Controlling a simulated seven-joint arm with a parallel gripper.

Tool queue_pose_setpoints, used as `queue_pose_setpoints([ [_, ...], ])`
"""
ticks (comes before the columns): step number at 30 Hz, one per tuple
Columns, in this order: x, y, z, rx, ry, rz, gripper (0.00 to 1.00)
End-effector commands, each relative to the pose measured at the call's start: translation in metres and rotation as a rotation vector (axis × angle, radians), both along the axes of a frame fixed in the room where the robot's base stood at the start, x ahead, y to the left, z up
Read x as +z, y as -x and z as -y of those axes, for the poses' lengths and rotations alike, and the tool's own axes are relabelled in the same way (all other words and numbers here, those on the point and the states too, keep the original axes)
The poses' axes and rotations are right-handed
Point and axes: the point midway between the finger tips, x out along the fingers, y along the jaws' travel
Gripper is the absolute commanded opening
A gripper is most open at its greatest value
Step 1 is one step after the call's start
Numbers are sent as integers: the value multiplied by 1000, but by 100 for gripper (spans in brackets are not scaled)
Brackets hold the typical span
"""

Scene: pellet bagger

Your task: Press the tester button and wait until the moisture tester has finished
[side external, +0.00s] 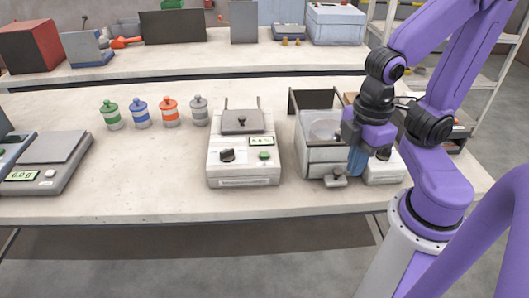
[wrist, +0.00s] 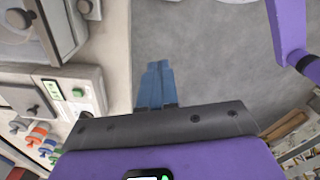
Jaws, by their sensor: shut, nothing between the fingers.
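The machine I take as the moisture tester (side external: 243,178) is a pale box at mid-table, with a dark grey lid on top. Its front carries a dark knob (side external: 227,155), a small lit display (side external: 261,141) and a green button (side external: 264,155). In the wrist view the tester (wrist: 92,76) lies left of my fingers, with the green button (wrist: 78,92) in sight. My gripper (side external: 355,168) has blue fingers that are shut and empty. It hangs right of the tester, in front of the open-topped bin machine, apart from the button. The wrist view shows the fingertips (wrist: 158,66) against the floor.
The bin machine (side external: 310,157) stands right of the tester, partly hidden by my gripper. Several small capped bottles (side external: 169,111) stand behind left. A scale (side external: 40,178) sits at far left. Bare table (side external: 140,170) lies between scale and tester. A rear bench (side external: 180,60) holds boxes.

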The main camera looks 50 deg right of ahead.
Motion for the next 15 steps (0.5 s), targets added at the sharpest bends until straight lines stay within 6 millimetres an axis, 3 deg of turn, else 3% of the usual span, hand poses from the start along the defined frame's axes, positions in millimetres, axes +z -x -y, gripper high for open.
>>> queue_pose_setpoints([
  [10,0,-2,0,3,3,6,0],
  [15,-3,-23,5,49,42,76,0],
])
